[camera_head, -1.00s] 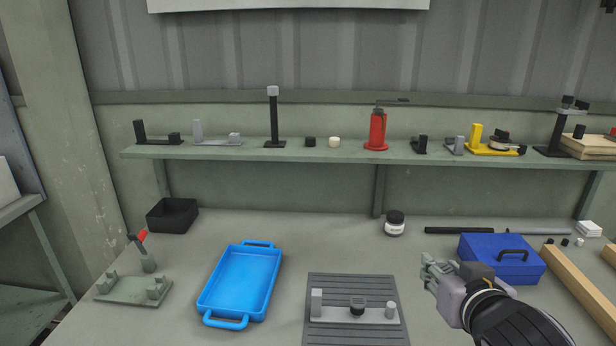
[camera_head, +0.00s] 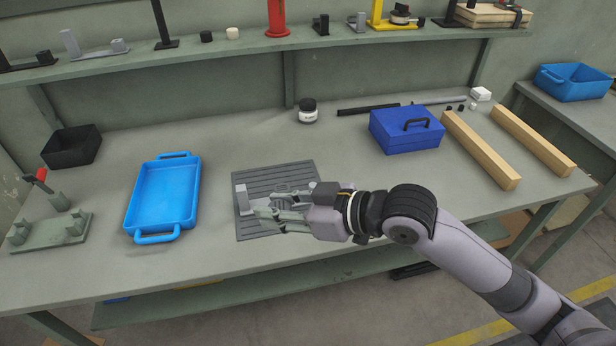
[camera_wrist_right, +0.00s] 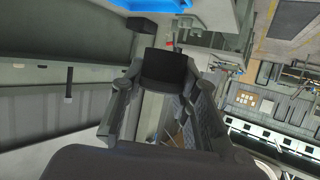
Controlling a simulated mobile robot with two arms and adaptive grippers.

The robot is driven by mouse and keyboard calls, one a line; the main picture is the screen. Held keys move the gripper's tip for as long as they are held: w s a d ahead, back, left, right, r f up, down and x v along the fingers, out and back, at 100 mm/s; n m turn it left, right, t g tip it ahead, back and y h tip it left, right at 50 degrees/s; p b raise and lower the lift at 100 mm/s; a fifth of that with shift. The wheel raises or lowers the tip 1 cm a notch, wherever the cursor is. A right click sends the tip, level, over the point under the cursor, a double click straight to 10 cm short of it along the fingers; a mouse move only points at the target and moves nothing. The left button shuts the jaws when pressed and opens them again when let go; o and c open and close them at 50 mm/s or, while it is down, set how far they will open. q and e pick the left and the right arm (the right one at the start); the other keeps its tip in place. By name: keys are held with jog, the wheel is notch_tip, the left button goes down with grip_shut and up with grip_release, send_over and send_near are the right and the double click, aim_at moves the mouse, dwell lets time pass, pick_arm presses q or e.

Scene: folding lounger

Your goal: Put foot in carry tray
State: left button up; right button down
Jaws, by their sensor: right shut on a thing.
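The carry tray is taken to be the empty blue tray (camera_head: 163,197) with two handles, on the bench at left in the head view. My right gripper (camera_head: 264,209) is over the grey ribbed mat (camera_head: 284,177), to the right of the tray. In the right wrist view it is shut on a black, block-like piece (camera_wrist_right: 166,68), seemingly the foot. My left gripper is not in view.
A black bin (camera_head: 71,147) and a green fixture with a red-handled tool (camera_head: 38,178) stand left of the tray. A blue toolbox (camera_head: 406,133), a jar (camera_head: 308,112) and wooden beams (camera_head: 480,150) lie right and behind. The bench between tray and mat is clear.

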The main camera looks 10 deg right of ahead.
jog(key=a+r+m+t+h, duration=0.5)
jog(key=r+m+h, duration=0.3)
jog(key=m+h, duration=0.2)
jog(key=d+f+n+g+y, duration=0.1)
jog(key=f+n+g+y, duration=0.1)
jog(key=n+y, duration=0.2)
jog(key=d+f+n+g+y, duration=0.1)
jog(key=f+n+g+y, duration=0.2)
jog(key=n, duration=0.1)
jog(key=s+d+f+n+g+y, duration=0.1)
jog(key=d+f+n+g+y, duration=0.1)
jog(key=n+y, duration=0.2)
jog(key=shift+s+f+n+g+y, duration=0.1)
jog(key=shift+f+n+g+y, duration=0.2)
jog(key=shift+n+g, duration=0.1)
jog(key=shift+s+d+f+n+g+y, duration=0.2)
jog(key=shift+f+n+g, duration=0.15)
jog(key=shift+n+g, duration=0.35)
jog(key=shift+s+d+f+n+g+y, duration=0.1)
jog(key=shift+f+n+g+y, duration=0.15)
jog(key=shift+n+g, duration=0.45)
jog(key=shift+s+d+f+n+g+y, duration=0.15)
jog(key=shift+f+n+g, duration=0.25)
jog(key=shift+n+g, duration=0.3)
jog(key=shift+d+f, duration=0.1)
